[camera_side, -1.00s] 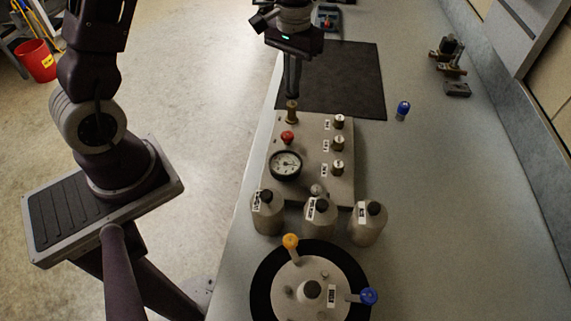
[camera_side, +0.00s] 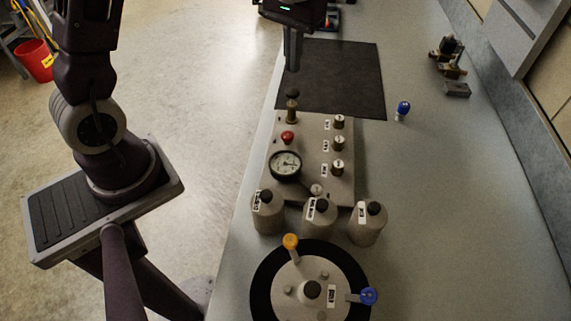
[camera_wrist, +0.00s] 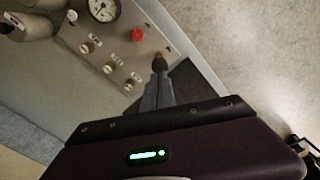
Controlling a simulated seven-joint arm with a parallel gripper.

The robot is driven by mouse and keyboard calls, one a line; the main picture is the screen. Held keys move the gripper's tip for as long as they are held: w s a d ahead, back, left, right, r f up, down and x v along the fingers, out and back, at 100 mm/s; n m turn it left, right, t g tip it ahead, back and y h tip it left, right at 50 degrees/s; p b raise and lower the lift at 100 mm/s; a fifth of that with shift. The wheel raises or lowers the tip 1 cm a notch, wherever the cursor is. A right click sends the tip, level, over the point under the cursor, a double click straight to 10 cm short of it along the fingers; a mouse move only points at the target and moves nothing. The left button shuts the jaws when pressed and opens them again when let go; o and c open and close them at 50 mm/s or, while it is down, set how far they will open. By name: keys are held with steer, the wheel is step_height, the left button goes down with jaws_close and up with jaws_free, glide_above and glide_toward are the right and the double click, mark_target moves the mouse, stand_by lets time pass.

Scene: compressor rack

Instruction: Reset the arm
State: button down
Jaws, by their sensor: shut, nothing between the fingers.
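My gripper (camera_side: 292,68) is shut and empty. In the side view it hangs just above the brass post with a black knob (camera_side: 292,106) at the back left of the control panel (camera_side: 309,150), with a small gap between them. In the wrist view my gripper (camera_wrist: 158,80) points at the same post (camera_wrist: 159,63) and overlaps it in the picture. The panel also carries a red button (camera_side: 288,137), a round gauge (camera_side: 286,165) and several labelled knobs (camera_side: 339,144).
Three grey bottles (camera_side: 319,216) stand in front of the panel. Nearer is a round base (camera_side: 265,275) with orange and blue handles. A dark mat (camera_side: 345,80), a blue-capped item (camera_side: 403,109) and brass fittings (camera_side: 450,62) lie farther back. The bench's right side is clear.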

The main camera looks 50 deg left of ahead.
steer(key=shift+r, duration=0.75)
steer(key=s+d+r+m+t, duration=0.1)
steer(key=s+d+r+t, duration=0.15)
steer(key=s+r, duration=0.55)
steer(key=s+d+m+t, duration=0.2)
steer(key=s+d+t, duration=0.1)
steer(key=s, duration=1.2)
steer(key=shift+d+r, duration=0.25)
steer(key=shift+r, duration=0.2)
